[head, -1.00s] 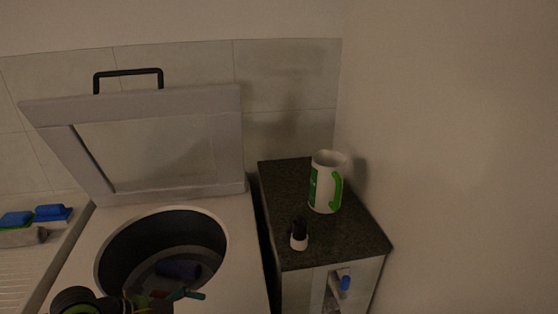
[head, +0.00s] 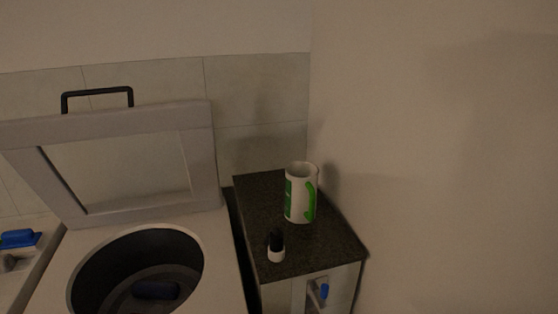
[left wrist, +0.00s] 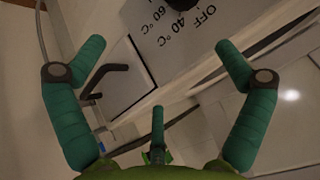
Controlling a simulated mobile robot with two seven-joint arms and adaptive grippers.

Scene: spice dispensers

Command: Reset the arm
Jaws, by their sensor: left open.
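My left gripper (left wrist: 160,48) shows in the left wrist view with its green fingers spread wide and nothing between them. Behind it is a white panel with a dark dial (left wrist: 182,3) and printed marks reading OFF, 40 °C and 60 °C. A black handle (left wrist: 104,76) shows between the fingers, towards the left one. No gripper shows in the head view now, and my right gripper is in neither view.
The head view shows an open-lidded top-loading drum (head: 88,272) with a dark blue item (head: 155,290) inside. Walls close off the back and right.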

